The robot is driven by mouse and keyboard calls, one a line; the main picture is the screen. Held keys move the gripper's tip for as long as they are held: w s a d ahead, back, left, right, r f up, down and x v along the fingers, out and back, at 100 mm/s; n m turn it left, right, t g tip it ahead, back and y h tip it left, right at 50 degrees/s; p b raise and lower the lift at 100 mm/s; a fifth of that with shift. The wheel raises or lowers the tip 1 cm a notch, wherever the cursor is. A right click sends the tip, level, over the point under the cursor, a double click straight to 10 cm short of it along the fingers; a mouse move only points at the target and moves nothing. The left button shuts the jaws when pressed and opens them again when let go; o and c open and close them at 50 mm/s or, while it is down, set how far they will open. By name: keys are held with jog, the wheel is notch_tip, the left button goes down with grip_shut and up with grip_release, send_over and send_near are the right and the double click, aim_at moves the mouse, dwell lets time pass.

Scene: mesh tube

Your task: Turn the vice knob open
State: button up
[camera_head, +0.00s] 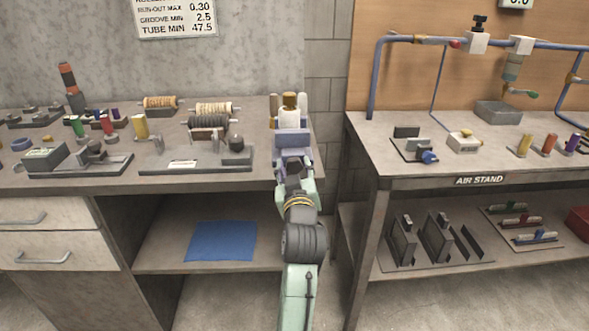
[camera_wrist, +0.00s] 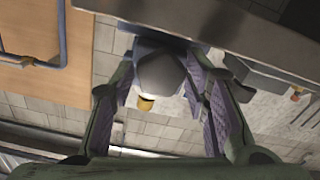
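My gripper (camera_wrist: 160,88) shows in the wrist view with two green fingers and purple pads standing apart. A rounded grey piece (camera_wrist: 162,75) with a small yellow part (camera_wrist: 146,103) lies between the pads. I cannot tell whether the pads touch it. In the head view my gripper (camera_head: 291,120) is at the right front corner of the left bench, and it partly hides an upright white and tan piece (camera_head: 289,101) there. A blue-grey block (camera_head: 292,139) is just in front of it. I cannot make out clearly which part is the vice knob.
A blue mat (camera_head: 221,241) lies on the lower shelf.

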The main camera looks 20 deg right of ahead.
jog(key=v, duration=0.7)
jog(key=shift+s, duration=0.3)
jog(key=shift+o, duration=0.2)
jog(key=shift+a, duration=0.1)
